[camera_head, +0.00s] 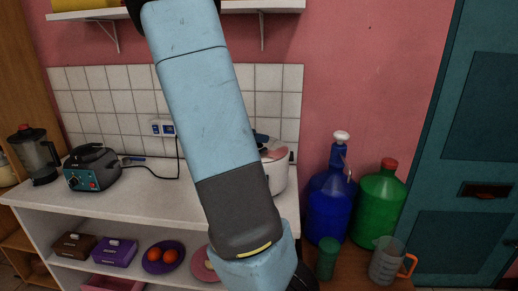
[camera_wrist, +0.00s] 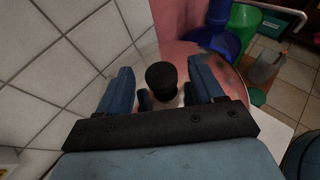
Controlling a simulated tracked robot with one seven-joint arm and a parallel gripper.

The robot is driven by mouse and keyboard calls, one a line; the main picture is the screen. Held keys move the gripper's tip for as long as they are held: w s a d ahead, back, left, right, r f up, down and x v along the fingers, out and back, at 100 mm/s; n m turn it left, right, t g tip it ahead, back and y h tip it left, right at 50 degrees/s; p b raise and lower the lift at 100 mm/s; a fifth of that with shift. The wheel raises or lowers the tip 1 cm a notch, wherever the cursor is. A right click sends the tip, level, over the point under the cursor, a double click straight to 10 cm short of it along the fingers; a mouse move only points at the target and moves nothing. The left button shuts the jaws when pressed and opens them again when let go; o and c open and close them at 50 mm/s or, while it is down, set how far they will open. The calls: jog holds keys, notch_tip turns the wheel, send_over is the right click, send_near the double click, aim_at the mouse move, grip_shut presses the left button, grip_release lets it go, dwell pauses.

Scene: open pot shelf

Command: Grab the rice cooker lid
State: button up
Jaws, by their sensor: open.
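The rice cooker lid is pink with a round black knob. In the wrist view the lid (camera_wrist: 185,48) lies below my gripper (camera_wrist: 160,68). The knob (camera_wrist: 161,76) shows between the two blue fingers, with gaps on both sides. My gripper is open; I cannot tell how far the fingertips are from the lid. In the head view the white rice cooker (camera_head: 278,178) stands on the counter, with part of its pink lid (camera_head: 274,154) showing. My arm hides the rest of the cooker and most of my gripper.
A tiled wall (camera_wrist: 70,45) is close on the left in the wrist view. The white counter (camera_head: 135,190) holds a dark appliance (camera_head: 92,168) and a blender (camera_head: 35,155). Blue (camera_head: 330,205) and green (camera_head: 378,205) jugs and a measuring cup (camera_head: 388,262) stand right of it.

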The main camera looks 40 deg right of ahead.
jog(key=shift+x, duration=0.8)
jog(key=c, duration=1.2)
jog(key=shift+r, duration=0.1)
